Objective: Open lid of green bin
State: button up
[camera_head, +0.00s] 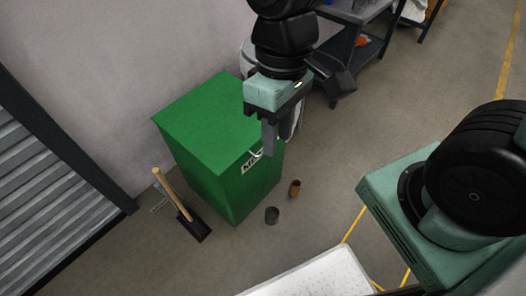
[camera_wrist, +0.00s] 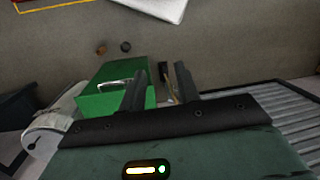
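The green bin (camera_head: 206,150) stands by the wall, left of centre in the head view. Its flat green lid (camera_head: 208,118) looks shut. A pale handle (camera_head: 255,157) and a white label with partly hidden lettering are near the top of its front side. My gripper (camera_head: 269,138) is above and in front of the bin's right side and covers part of it. In the wrist view the bin (camera_wrist: 107,100) lies beyond and left of my gripper (camera_wrist: 157,82), with the handle (camera_wrist: 116,83) visible. The two fingers are apart, with nothing between them.
A brush with a wooden handle (camera_head: 173,195) leans left of the bin. A dark cup (camera_head: 272,215) and a brown cup (camera_head: 296,188) are on the floor in front. A white-topped surface (camera_head: 315,276) is at the bottom. A dark workbench (camera_head: 350,45) stands at the back.

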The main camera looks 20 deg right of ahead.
jog(key=w+d+f+m+g+y+b, duration=0.1)
jog(key=w+d+f+m+y+b, duration=0.15)
jog(key=w+f+b, duration=0.35)
jog(key=w+d+f+m+g+y+b, duration=0.1)
jog(key=w+d+f+m+y, duration=0.2)
jog(key=f, duration=0.6)
jog(key=w+d+f+m+y+b, duration=0.1)
jog(key=w+d+f+y+b, duration=0.3)
jog(key=f, duration=0.3)
jog(key=w+d+f+m+t+y+b, duration=0.3)
jog(key=d+f+t+b, duration=0.15)
jog(key=d+f, duration=0.4)
jog(key=w+d+f+m+t+y+b, duration=0.25)
jog(key=d+f+t, duration=0.25)
jog(key=d+f, duration=0.35)
jog(key=shift+h, duration=0.3)
jog(key=b+x, duration=0.1)
jog(key=x, duration=1.6)
jog(key=shift+w+a+b, duration=0.2)
jog(key=shift+w+b, duration=0.05)
jog(key=shift+b, duration=0.1)
jog(key=shift+r, duration=0.1)
grip_shut()
